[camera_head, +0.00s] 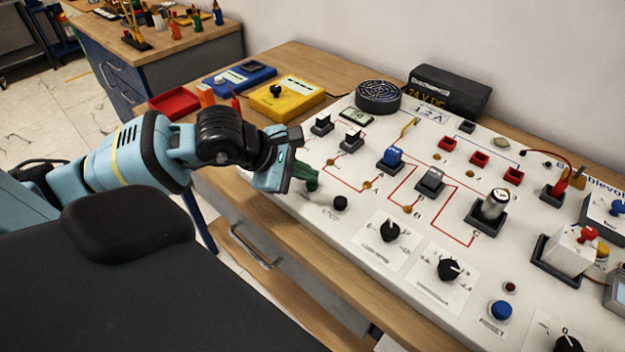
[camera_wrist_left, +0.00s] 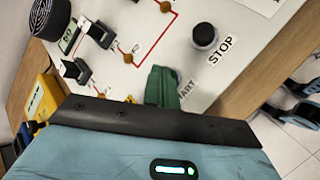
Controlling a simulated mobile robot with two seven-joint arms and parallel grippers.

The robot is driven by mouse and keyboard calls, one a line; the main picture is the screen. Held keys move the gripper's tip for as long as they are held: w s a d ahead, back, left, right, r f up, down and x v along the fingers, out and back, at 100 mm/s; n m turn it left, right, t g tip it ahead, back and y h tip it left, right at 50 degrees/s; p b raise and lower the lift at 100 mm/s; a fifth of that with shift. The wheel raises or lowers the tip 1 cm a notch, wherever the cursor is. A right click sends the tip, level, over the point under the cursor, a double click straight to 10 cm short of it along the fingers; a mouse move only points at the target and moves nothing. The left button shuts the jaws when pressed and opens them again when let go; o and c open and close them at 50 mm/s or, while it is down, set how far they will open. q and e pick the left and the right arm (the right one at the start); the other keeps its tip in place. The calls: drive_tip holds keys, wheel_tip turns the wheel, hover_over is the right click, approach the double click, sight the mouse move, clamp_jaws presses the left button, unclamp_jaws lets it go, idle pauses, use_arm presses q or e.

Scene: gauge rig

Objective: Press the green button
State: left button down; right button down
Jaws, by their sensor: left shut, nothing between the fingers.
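My left gripper (camera_head: 311,182) reaches over the near left part of the white panel (camera_head: 350,215). Its dark green fingers are shut and point down at the panel. In the left wrist view the shut fingers (camera_wrist_left: 163,76) lie beside a label whose visible letters end in "ART". The green button cannot be told apart from the green fingers and seems hidden behind them. I cannot tell whether the fingertips touch it. A black button (camera_head: 340,203) by the STOP label stands just right of the fingers; it also shows in the wrist view (camera_wrist_left: 205,36). My right gripper is not in view.
Switches, black knobs (camera_head: 390,231) and a blue button (camera_head: 500,310) spread to the right on the panel. A yellow meter (camera_head: 286,98), a blue meter (camera_head: 239,77) and a red tray (camera_head: 174,103) sit behind my left arm. The wooden bench edge runs in front.

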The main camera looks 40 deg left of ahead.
sight(307, 184)
use_arm(q)
drive_tip(key=shift+f, duration=0.15)
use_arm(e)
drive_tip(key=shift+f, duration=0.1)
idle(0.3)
use_arm(q)
drive_tip(key=shift+r+p, duration=0.3)
drive_tip(key=shift+r, duration=0.65)
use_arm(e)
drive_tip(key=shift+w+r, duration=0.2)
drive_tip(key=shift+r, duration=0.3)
